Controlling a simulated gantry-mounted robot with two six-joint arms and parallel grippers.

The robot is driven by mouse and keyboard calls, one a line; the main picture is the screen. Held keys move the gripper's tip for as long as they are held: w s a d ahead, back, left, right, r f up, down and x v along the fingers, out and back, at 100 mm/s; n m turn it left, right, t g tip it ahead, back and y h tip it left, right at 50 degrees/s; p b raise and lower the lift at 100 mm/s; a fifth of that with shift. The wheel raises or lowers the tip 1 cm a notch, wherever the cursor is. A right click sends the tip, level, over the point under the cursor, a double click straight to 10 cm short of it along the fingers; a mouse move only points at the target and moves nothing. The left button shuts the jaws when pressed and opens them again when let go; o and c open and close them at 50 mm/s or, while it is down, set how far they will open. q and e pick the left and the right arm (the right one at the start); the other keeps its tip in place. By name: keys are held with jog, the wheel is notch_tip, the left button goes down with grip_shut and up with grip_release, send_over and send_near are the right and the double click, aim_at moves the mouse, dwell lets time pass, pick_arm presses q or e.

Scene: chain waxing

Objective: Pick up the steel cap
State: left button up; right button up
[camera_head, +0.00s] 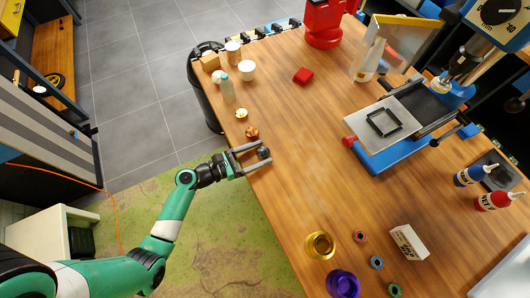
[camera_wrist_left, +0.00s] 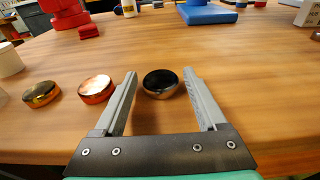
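The steel cap (camera_head: 264,153), dark on top with a shiny side, lies on the wooden table near its left edge. In the left wrist view the steel cap (camera_wrist_left: 161,85) shows between the two finger ends, with a small gap on each side. My left gripper (camera_head: 262,151) is open, its fingers reaching in over the table edge on either side of the cap. In the left wrist view the gripper (camera_wrist_left: 160,76) holds nothing. My right gripper is not in view.
A copper cap (camera_wrist_left: 96,89) lies just left of the left finger, with a brass cap (camera_wrist_left: 42,94) farther left. A white bottle (camera_head: 227,90) and cups stand beyond them. A blue-based press (camera_head: 385,150) stands at the right. Table between is clear.

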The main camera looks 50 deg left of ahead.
aim_at(258, 156)
pick_arm(q)
grip_shut()
jog(key=r+p, duration=0.2)
jog(key=r, duration=0.1)
jog(key=r+p, duration=0.1)
jog(key=shift+s+d+r, duration=0.25)
jog(key=shift+s+r, duration=0.1)
jog(key=s+d+r+p, duration=0.5)
jog(key=s+d+r, duration=0.3)
jog(key=s, duration=0.2)
jog(key=shift+s+r, duration=0.15)
jog(key=shift+s, duration=0.2)
